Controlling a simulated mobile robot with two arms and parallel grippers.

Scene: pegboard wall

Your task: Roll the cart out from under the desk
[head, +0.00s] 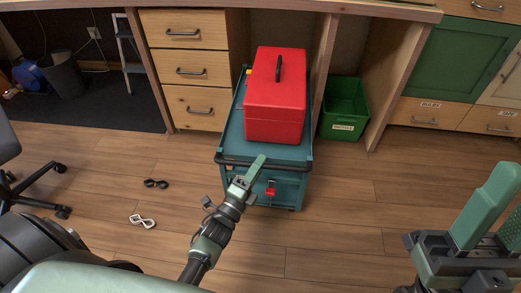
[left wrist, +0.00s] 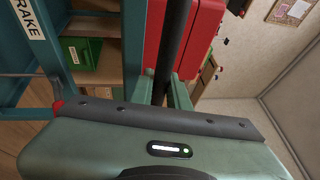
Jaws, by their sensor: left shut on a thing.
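The teal cart (head: 230,141) stands partly under the desk (head: 345,9), between the drawer unit and a wooden panel, its front end out over the open floor. A red toolbox (head: 276,110) rests on its top. A dark handle bar (head: 232,159) runs across its front; in the left wrist view the bar (left wrist: 172,45) passes between my finger tips. My left gripper (head: 256,167) is shut on this handle. A red brake pedal (head: 270,191) shows low on the cart's front. My right gripper (head: 494,218) is open and empty at the lower right, away from the cart.
A green bin (head: 343,112) stands close to the cart's right side, beyond a panel. The drawer unit (head: 186,72) is close on its left. Dark (head: 155,183) and white (head: 143,221) small objects lie on the floor left of my arm. An office chair (head: 30,180) is far left.

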